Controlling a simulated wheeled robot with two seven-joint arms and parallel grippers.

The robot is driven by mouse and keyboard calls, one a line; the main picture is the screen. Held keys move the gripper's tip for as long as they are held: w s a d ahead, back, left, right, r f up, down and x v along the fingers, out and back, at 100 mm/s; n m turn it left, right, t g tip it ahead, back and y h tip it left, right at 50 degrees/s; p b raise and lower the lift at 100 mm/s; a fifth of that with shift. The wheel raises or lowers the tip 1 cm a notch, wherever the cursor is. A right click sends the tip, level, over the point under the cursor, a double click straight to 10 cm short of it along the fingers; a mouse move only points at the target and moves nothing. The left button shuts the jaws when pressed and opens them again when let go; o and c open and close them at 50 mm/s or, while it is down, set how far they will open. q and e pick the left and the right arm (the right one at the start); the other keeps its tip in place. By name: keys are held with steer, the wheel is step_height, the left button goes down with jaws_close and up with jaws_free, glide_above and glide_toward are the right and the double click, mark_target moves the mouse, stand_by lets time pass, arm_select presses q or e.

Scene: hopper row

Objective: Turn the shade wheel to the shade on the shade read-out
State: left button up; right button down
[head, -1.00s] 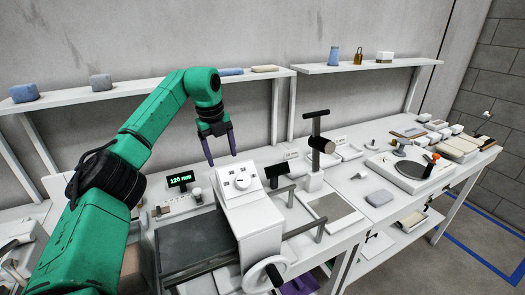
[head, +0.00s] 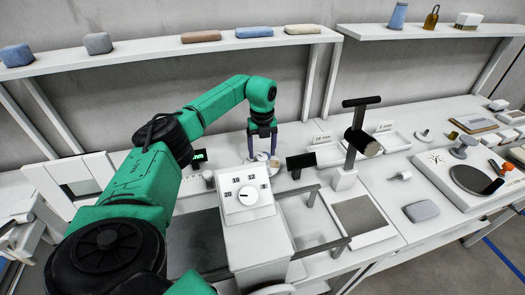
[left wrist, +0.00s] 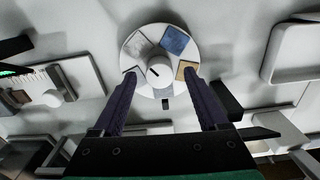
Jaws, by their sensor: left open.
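The shade wheel (left wrist: 160,38) is a round white disc with grey, blue, gold and pale patches around a white central knob (left wrist: 161,70) bearing a dark line. In the head view it is mostly hidden behind my left gripper (head: 262,155). In the left wrist view my left gripper (left wrist: 160,76) is open, one finger on each side of the knob. I cannot tell whether the fingers touch the wheel. A small dark screen (head: 300,162) stands right of the wheel; no shade is legible on it. My right gripper is not in view.
A white box with a numbered dial (head: 247,194) stands in front of the wheel. A green-lit display (head: 199,156) is partly hidden by my left arm. A black-topped post (head: 356,140) stands to the right. Shelves (head: 160,50) hold several blocks behind.

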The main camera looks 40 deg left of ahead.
arm_select(q)
steer(key=shift+w+d+f, duration=0.1)
steer(key=shift+f, duration=0.65)
steer(key=shift+s, duration=0.3)
steer(key=shift+c, duration=0.6)
steer(key=c, duration=0.6)
jaws_close()
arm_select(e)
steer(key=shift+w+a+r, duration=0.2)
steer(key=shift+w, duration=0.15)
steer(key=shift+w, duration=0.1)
arm_select(q)
steer(key=shift+w+m, duration=0.1)
steer(key=shift+m, duration=0.2)
